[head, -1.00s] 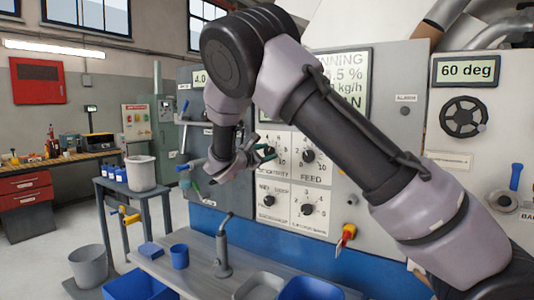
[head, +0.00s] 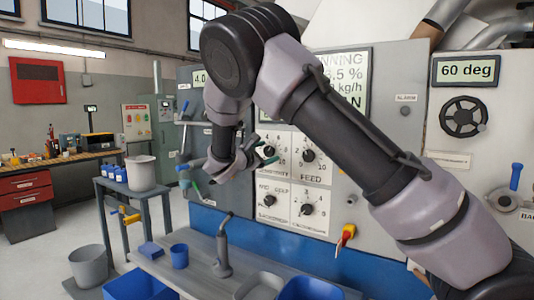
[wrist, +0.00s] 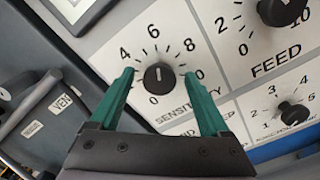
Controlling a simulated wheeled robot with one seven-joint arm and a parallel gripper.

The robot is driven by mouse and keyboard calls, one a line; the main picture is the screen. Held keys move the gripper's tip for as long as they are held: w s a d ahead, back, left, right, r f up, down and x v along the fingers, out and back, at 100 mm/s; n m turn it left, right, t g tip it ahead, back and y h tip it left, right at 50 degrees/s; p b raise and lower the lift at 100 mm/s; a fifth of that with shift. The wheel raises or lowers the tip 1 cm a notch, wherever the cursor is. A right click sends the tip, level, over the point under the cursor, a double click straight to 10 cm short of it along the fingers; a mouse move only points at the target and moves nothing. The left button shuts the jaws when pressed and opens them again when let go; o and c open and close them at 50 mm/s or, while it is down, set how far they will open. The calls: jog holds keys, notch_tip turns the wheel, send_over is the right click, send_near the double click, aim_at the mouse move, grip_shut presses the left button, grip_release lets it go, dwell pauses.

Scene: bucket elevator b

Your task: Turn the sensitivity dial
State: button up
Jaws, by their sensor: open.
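The sensitivity dial (wrist: 159,77) is a black round knob with a white pointer line, on a pale panel with a printed scale around it. Its pointer aims up the picture, near the 6. In the wrist view my gripper (wrist: 158,72) is open, with one green finger on each side of the knob. The fingertips look apart from the knob; how far they are from the panel I cannot tell.
The feed dial (head: 308,156) is right of the sensitivity dial, with two smaller dials (head: 270,200) (head: 307,209) below. A red-and-yellow switch (head: 346,235) sticks out lower right. Below is a bench with a grey stand (head: 222,255) and a blue cup (head: 180,256).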

jog(key=v, duration=1)
jog(key=shift+s+a, duration=0.2)
jog(key=shift+s, duration=0.1)
